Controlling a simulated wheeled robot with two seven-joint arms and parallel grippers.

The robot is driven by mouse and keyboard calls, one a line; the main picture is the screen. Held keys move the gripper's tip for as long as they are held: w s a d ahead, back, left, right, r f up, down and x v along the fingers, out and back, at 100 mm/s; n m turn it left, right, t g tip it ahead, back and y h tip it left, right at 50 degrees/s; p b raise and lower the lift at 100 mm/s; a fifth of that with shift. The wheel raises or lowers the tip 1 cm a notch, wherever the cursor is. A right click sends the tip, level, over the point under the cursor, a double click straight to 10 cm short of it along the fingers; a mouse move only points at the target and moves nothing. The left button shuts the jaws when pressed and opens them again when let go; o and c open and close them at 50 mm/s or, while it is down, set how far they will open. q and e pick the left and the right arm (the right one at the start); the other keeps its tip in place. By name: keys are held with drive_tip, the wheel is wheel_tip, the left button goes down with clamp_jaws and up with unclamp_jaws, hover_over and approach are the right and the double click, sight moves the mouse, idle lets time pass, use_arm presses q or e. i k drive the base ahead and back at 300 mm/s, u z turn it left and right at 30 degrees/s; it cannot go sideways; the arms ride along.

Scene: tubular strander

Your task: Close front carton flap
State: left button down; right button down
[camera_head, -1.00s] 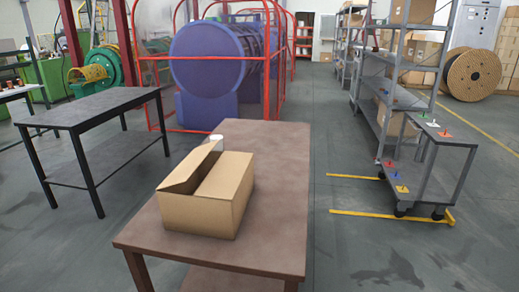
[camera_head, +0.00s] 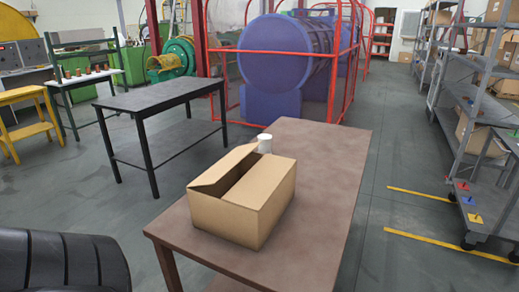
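A brown cardboard carton (camera_head: 226,219) stands upright on a brown table (camera_head: 318,172). Its left top flap (camera_head: 222,168) is raised at a slant, and a dark gap shows between it and the right top flap (camera_head: 262,184), which looks close to flat. I cannot tell which of these is the front flap, or how the short end flaps lie. A white cylindrical thing (camera_head: 264,143) is at the carton's far end, its lower part hidden. Neither of my grippers shows.
A dark table (camera_head: 160,97) stands to the left, across a floor gap. Red framing (camera_head: 350,95) surrounds a purple machine (camera_head: 280,65) behind. Grey shelving (camera_head: 470,95) stands right. The brown table's right side is bare. A black ribbed shape (camera_head: 60,262) fills the lower left.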

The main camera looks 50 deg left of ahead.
sight(212, 176)
drive_tip(key=u, duration=2)
